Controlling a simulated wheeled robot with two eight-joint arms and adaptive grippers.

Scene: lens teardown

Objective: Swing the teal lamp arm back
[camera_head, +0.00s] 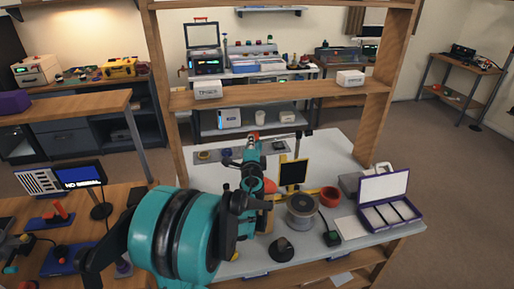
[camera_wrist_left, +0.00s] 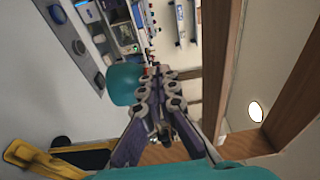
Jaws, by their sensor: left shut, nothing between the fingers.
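My left arm reaches in from the lower left of the head view, over the grey-topped bench (camera_head: 335,150). Its gripper (camera_head: 253,137) is at the far end, near the back of the bench, small and partly hidden by my own arm. In the left wrist view the gripper (camera_wrist_left: 158,73) has its fingers together and empty. A rounded teal part (camera_wrist_left: 126,84) lies just left of the fingers, very close to them; I cannot tell whether they touch. It may belong to the lamp arm. In the head view I cannot separate the lamp arm from my own teal links. My right gripper is out of view.
A wooden shelf frame (camera_head: 270,93) stands behind the bench, its upright close to my fingers in the wrist view.

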